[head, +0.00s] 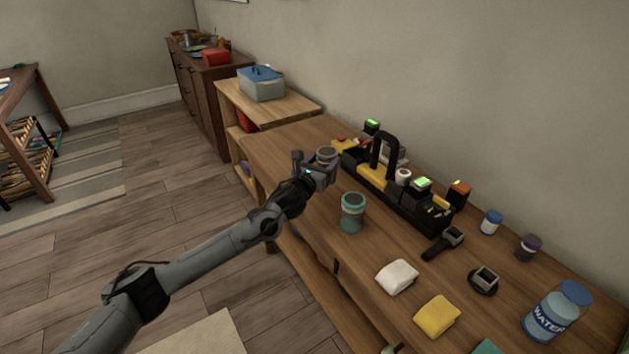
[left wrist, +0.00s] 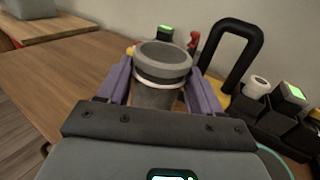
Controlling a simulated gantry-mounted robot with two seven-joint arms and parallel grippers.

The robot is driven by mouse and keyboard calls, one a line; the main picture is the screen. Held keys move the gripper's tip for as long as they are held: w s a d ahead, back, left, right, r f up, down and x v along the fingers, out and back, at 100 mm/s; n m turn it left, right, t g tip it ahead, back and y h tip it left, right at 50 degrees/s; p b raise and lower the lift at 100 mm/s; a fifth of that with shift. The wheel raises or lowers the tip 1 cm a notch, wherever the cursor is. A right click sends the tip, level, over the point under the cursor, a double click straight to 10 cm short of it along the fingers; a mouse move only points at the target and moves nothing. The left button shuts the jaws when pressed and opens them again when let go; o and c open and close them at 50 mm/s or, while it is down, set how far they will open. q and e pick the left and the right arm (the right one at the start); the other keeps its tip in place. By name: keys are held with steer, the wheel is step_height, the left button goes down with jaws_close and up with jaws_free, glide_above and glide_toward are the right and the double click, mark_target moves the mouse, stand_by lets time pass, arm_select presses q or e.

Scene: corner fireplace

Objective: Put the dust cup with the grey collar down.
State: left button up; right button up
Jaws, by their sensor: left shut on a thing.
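The dust cup with the grey collar (head: 326,154) is at the far part of the wooden workbench, beside the black and yellow tool caddy. My left gripper (head: 321,168) is shut on it. In the left wrist view the cup (left wrist: 162,62) stands about upright between the two purple fingers of my left gripper (left wrist: 160,88), with a pale ring below its grey collar. Its lower part is hidden, and I cannot tell whether its base touches the bench. My right gripper is not in view.
A teal-collared cup (head: 352,213) stands on the workbench (head: 282,143), nearer than the held cup. The tool caddy (head: 401,201) has a tall black handle. White (head: 397,277) and yellow cloths (head: 437,316) lie nearer. Bare wood lies left of the held cup.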

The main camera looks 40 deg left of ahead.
arm_select(q)
steer(key=shift+s+a+f+b, duration=0.1)
steer(key=shift+a+f+b, duration=0.45)
steer(key=shift+f, duration=0.45)
steer(key=shift+a+f+b, duration=0.4)
steer(key=shift+a+f, duration=0.2)
steer(key=shift+f, duration=0.45)
steer(key=shift+s+a+f+b, duration=0.1)
steer(key=shift+a+f+b, duration=0.45)
steer(key=shift+f, duration=0.45)
steer(key=shift+f, duration=0.1)
steer(key=o, duration=1.1)
steer(key=shift+f, duration=0.1)
